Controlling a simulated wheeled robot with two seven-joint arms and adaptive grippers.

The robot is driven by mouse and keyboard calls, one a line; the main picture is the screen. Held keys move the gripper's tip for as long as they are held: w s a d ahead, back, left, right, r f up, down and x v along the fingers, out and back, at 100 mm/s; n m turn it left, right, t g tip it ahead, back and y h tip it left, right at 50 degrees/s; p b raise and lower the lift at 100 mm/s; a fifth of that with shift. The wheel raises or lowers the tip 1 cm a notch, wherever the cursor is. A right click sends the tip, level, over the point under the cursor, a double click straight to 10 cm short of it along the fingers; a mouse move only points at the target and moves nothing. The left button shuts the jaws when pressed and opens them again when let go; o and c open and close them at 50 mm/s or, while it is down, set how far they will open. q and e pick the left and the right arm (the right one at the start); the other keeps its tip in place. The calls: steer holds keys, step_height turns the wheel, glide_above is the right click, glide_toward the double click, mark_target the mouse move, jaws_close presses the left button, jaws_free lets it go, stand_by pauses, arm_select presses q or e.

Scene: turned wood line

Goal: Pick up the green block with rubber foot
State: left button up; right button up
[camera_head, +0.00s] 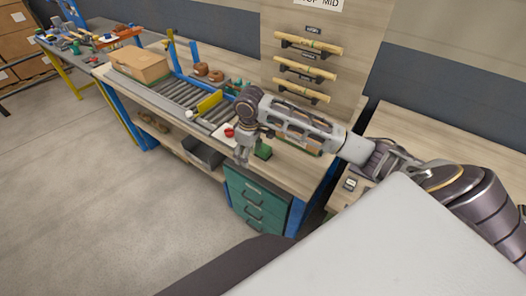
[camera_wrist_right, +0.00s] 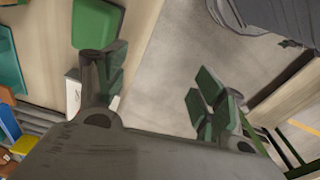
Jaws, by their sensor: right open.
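The green block (camera_head: 263,152) rests on the wooden bench top near its front edge, above the drawer unit. It also shows at the top left of the right wrist view (camera_wrist_right: 97,24), partly behind one finger. Its rubber foot cannot be made out. My right gripper (camera_head: 242,153) points down beside the block, on its left in the head view, around the bench's front edge. In the wrist view its green-padded fingers (camera_wrist_right: 160,88) are apart with nothing between them; the block lies outside the gap. My left gripper is not in view.
A red item (camera_head: 229,132) sits on a white piece close to my gripper. Roller conveyor (camera_head: 183,92), yellow bar (camera_head: 209,103) and cardboard box (camera_head: 140,64) are farther left. A panel (camera_head: 277,22) with turned wood pieces rises behind. Green drawers (camera_head: 254,198) stand below; the floor in front is clear.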

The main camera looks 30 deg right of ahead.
step_height(320, 180, up, 6)
steer(key=r+m, duration=0.1)
steer(key=m, duration=0.1)
glide_above(263, 146)
steer(key=shift+s+a+f+g, duration=0.25)
steer(key=shift+s+g, duration=0.05)
steer(key=shift+n, duration=0.3)
steer(key=shift+f, duration=4.3)
steer(key=shift+f, duration=0.15)
steer(key=shift+w+d+f+p, duration=0.15)
steer(key=shift+f+p, duration=0.35)
steer(key=shift+f, duration=2)
steer(key=c, duration=1.2)
